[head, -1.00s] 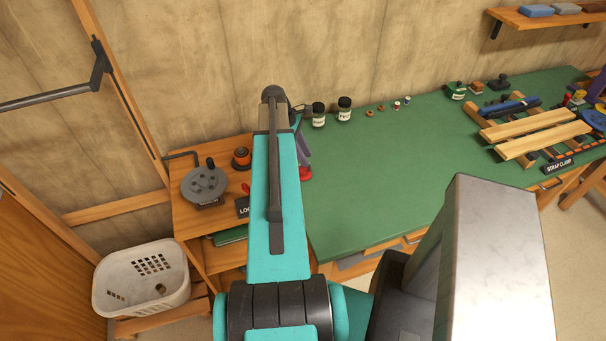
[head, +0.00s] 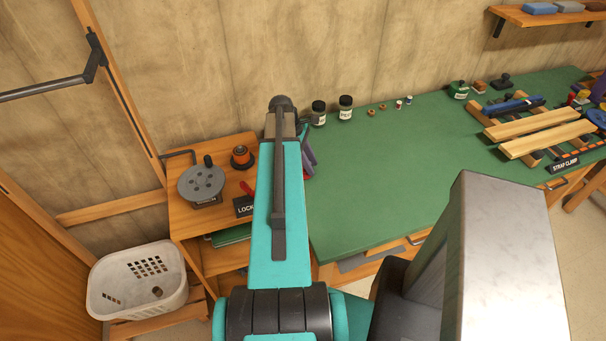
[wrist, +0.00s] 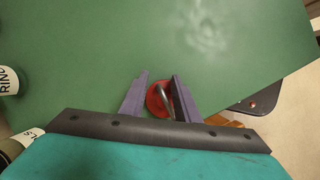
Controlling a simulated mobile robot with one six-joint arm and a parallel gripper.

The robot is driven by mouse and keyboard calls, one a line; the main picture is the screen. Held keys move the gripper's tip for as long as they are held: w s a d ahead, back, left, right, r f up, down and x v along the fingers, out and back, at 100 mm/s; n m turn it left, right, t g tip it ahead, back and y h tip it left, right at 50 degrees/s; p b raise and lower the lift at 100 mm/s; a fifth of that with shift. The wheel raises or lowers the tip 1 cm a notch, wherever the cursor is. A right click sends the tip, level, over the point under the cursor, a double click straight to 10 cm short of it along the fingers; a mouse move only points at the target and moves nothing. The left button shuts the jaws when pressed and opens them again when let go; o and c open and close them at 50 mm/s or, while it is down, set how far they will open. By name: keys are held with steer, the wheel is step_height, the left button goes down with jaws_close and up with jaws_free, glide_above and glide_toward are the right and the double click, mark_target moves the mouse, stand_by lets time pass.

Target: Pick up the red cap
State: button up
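The red cap (wrist: 153,99) is round and shows in the wrist view between the two purple fingers of my gripper (wrist: 160,75), over the green bench top. A curved shiny metal piece (wrist: 167,99) crosses its right part. The fingers stand apart, one on each side of the cap; I see no clear sign that they press on it.
The green bench (head: 400,170) is clear right of my gripper. A reel (head: 202,182) and an orange spool (head: 242,157) sit on the wooden side unit at left. Slatted wood (head: 540,137) lies at right.

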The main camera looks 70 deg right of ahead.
steer(key=shift+c, duration=0.2)
stand_by(0.3)
jaws_close()
steer(key=shift+r, duration=0.1)
steer(key=shift+r+b, duration=1.35)
steer(key=shift+r, duration=3.6)
steer(key=shift+s, duration=0.15)
